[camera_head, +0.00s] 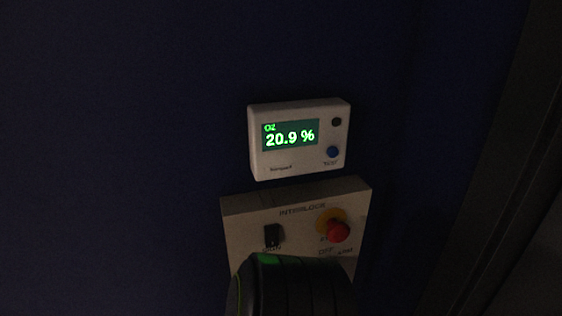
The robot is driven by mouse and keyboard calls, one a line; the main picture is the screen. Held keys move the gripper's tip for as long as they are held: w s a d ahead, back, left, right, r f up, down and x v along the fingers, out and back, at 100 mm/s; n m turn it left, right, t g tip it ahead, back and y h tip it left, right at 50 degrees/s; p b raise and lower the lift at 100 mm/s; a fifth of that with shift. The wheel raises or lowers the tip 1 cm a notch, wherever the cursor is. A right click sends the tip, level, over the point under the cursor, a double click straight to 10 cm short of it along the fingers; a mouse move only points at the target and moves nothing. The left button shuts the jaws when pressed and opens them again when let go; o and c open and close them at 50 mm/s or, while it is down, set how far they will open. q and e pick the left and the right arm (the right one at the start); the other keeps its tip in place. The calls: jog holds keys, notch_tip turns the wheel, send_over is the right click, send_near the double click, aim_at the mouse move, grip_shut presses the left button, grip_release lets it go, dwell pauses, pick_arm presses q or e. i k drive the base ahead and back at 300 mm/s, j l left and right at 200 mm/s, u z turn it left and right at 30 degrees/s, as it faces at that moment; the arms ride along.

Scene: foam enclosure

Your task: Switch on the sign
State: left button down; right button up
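No sign shows as such in the head view. A white interlock panel (240,222) is mounted on the dark blue wall. It carries a dark rocker switch (273,236) at its left and a red mushroom button (338,232) on a yellow collar at its right. The lettering under both is too small or dim to read fully. A black rounded part of my own body with a green edge covers the panel's lower middle. I cannot make out fingertips of either gripper.
Above the panel a white O2 monitor (300,168) is lit and reads 20.9 %, with a blue button (333,152) and a dark round spot on its right. A dark vertical frame edge (495,170) runs along the right. The scene is dim.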

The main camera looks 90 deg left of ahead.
aim_at(272, 231)
jog(key=k+l+u, duration=0.1)
jog(key=u, duration=2.3)
